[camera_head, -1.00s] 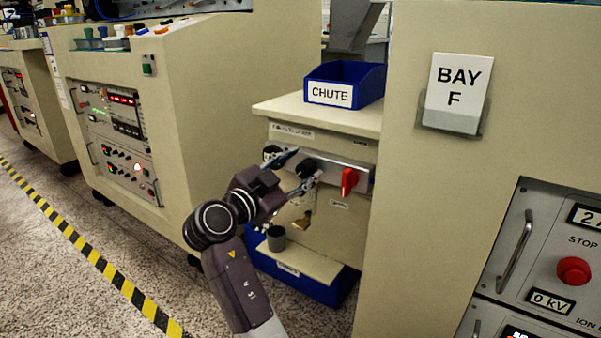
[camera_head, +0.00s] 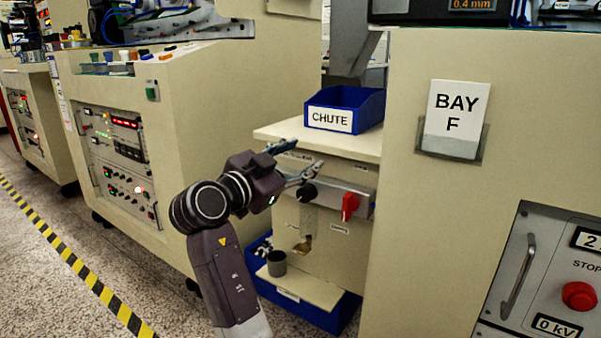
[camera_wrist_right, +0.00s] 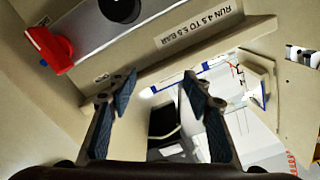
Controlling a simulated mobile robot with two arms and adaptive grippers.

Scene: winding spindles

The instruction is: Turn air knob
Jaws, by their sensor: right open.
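A grey panel (camera_head: 327,196) on the front of the cream cabinet carries a black knob (camera_head: 307,192) and a red knob (camera_head: 350,206). I cannot read which one is marked air. My right gripper (camera_head: 300,157) is open and empty, with its fingers above the black knob and apart from it, near the cabinet's top edge. The gripper hides the panel's left end. In the right wrist view, the open fingers (camera_wrist_right: 156,85) have nothing between them. The red knob (camera_wrist_right: 48,50) is at upper left, and the black knob (camera_wrist_right: 122,8) is cut by the top edge.
A blue bin labelled CHUTE (camera_head: 345,108) stands on the cabinet top. Below the panel are a grey cup (camera_head: 277,263) and a blue tray (camera_head: 320,318). A tall cream cabinet with a BAY F sign (camera_head: 455,118) bounds the right side. A label (camera_wrist_right: 200,22) reads RUN 4.5 TO 5.5 BAR.

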